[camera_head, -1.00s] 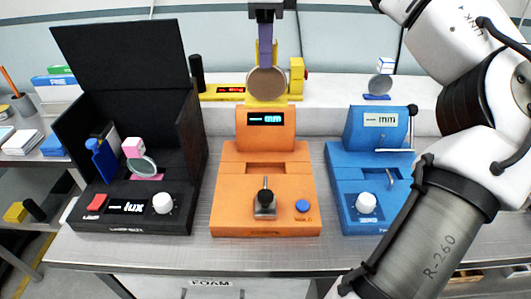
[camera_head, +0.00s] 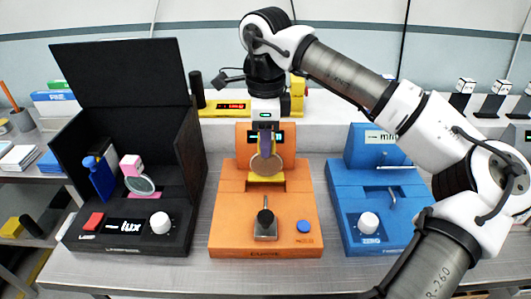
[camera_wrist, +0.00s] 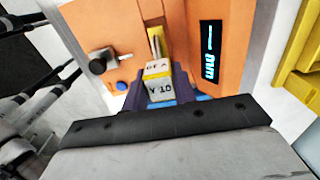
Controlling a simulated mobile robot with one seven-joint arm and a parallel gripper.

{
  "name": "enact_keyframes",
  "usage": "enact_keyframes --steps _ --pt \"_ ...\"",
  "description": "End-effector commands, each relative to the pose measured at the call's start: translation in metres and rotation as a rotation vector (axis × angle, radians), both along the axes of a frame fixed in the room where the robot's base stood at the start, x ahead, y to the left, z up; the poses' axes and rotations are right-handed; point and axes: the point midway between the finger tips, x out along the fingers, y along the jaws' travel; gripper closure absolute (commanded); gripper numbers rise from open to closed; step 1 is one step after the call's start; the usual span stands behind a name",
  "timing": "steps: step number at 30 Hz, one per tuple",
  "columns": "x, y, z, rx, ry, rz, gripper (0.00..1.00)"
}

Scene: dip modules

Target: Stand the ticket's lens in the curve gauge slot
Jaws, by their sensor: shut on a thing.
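The held lens is a brownish round disc (camera_head: 264,164) with a yellow foot (camera_head: 267,177). My gripper (camera_head: 265,141) is shut on its top block, which is lettered in the wrist view (camera_wrist: 160,84). The lens hangs upright over the orange curve gauge (camera_head: 235,212), with its foot at the recess in the gauge's sloped upper part. I cannot tell whether the foot is seated in the slot. The gauge's display (camera_wrist: 210,52) is lit; its black knob (camera_head: 265,216) and blue button (camera_head: 303,226) stand in front.
A black lux box (camera_head: 120,68) stands left, holding a pink-footed lens (camera_head: 140,184). A blue gauge (camera_head: 345,205) with a white knob stands right, partly behind my arm. A yellow device (camera_head: 225,107) is on the back ledge. Several black stands (camera_head: 490,105) are at far right.

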Motion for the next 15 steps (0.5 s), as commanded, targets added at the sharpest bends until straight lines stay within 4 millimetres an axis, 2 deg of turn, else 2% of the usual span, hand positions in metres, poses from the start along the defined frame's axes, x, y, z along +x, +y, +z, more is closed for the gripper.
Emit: enact_keyframes --steps 9,15 --pt "0.0 0.0 -0.039 0.002 0.002 0.001 1.0" --pt "0.0 0.0 -0.043 0.001 0.0 0.0 1.0"
